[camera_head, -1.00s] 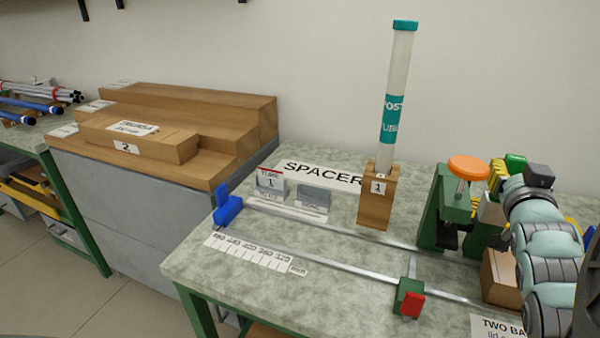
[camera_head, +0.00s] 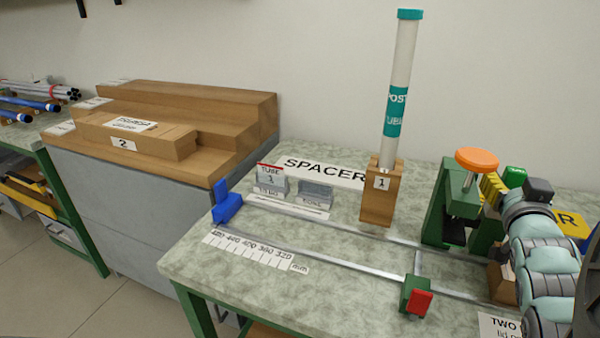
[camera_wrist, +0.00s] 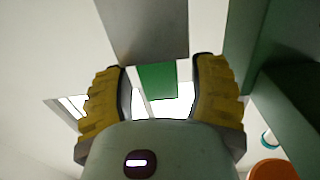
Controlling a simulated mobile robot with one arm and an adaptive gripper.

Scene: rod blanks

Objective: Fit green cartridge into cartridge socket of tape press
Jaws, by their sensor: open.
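The tape press (camera_head: 450,205) is a green frame with an orange knob (camera_head: 477,159), on the right of the bench in the head view. My gripper (camera_wrist: 161,66) has two yellow ribbed fingers, spread apart in the wrist view. A green block (camera_wrist: 157,82), which looks like the green cartridge, shows between the fingers with a gap on each side. It appears below a grey block (camera_wrist: 145,30). In the head view the fingers (camera_head: 492,188) are beside the press, and a green piece (camera_head: 514,173) shows behind them. The socket is hidden, and I cannot tell how the cartridge sits.
Green uprights (camera_wrist: 285,105) and the orange knob (camera_wrist: 272,170) are close on the right in the wrist view. A tall tube stands in a wooden holder (camera_head: 378,205) left of the press. Metal rails (camera_head: 330,265) with a red-faced stop (camera_head: 416,298) cross the bench.

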